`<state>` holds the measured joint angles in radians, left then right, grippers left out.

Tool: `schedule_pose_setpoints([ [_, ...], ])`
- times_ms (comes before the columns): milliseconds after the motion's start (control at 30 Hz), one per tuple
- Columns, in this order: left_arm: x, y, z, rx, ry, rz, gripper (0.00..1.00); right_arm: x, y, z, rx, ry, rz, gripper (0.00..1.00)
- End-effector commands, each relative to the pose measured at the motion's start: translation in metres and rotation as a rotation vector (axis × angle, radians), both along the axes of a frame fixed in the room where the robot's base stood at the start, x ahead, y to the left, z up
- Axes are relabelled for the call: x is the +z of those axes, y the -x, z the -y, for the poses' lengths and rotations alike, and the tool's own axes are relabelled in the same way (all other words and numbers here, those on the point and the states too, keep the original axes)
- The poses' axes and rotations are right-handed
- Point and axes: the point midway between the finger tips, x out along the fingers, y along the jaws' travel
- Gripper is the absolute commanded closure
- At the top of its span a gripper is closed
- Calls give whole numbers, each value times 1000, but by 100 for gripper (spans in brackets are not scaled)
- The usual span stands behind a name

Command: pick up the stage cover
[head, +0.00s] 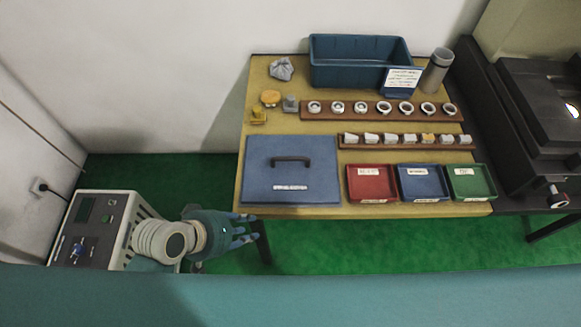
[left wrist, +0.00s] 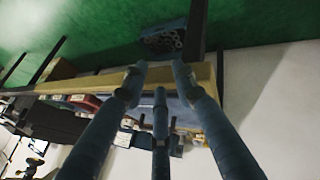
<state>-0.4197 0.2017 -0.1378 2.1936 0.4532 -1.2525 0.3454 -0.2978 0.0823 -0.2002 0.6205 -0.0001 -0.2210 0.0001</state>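The stage cover (head: 262,183) is a flat blue-grey panel with a black bar handle (head: 290,160) and a white label. It lies flat at the left front of the wooden table. My left gripper (head: 245,237) is in front of the table's left front corner, apart from the cover, with its fingers spread and pointing right. In the left wrist view its three fingers (left wrist: 160,76) are apart with nothing between them. The table edge shows behind them, and the fingers hide much of the tabletop there. My right gripper is in neither view.
Red (head: 351,195), blue (head: 447,194) and green (head: 492,192) trays sit right of the cover. Racks of rings (head: 308,116) and small parts lie behind them. A blue bin (head: 335,74) and grey cylinder (head: 425,85) stand at the back. An instrument box (head: 68,230) is at left.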

Motion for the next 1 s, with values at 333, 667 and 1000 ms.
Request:
schedule_pose_setpoints([
  [333,30,-60,44,258,462,-95,72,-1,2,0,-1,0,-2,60],
  [667,63,-133,39,586,905,-267,72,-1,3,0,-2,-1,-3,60],
  [1000,47,-165,71,612,938,-282,72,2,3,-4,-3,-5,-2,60],
])
